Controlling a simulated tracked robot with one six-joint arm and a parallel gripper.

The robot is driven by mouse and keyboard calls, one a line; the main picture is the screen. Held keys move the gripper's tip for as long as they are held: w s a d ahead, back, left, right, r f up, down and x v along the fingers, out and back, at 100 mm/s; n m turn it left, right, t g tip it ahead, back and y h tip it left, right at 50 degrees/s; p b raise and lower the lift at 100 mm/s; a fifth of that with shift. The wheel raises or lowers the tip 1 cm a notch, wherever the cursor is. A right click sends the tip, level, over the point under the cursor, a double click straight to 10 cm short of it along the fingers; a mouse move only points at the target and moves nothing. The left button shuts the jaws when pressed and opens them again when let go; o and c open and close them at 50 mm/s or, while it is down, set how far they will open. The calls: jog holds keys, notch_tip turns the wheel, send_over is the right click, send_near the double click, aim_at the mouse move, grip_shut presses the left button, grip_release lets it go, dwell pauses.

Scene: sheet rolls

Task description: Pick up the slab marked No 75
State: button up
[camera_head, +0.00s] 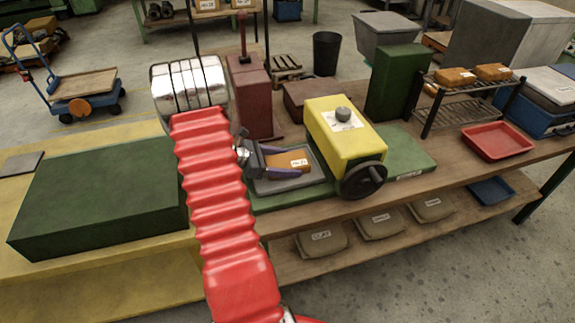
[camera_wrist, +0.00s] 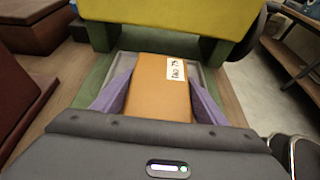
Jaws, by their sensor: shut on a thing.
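An orange-brown slab (camera_head: 283,161) with a white label lies in or just above a shallow grey tray (camera_head: 290,182) in front of the yellow machine. In the wrist view the slab (camera_wrist: 158,95) fills the space between the purple fingers, and its label appears to read No 75. My gripper (camera_head: 277,158) comes in from the left with its fingers on either side of the slab. It also shows in the wrist view (camera_wrist: 160,100), shut on the slab. I cannot tell whether the slab touches the tray floor.
The yellow machine (camera_head: 345,135) with a black handwheel (camera_head: 362,181) stands right of the tray on a green base (camera_head: 405,155). A dark red block (camera_head: 250,95) stands behind. A rack (camera_head: 462,100) holds more slabs. A red tray (camera_head: 497,141) is at the right.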

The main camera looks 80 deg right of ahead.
aim_at(288, 160)
jog(key=shift+r, duration=0.15)
notch_tip(288, 160, up, 10)
jog(key=shift+f, duration=0.1)
dwell(0.4)
dwell(0.4)
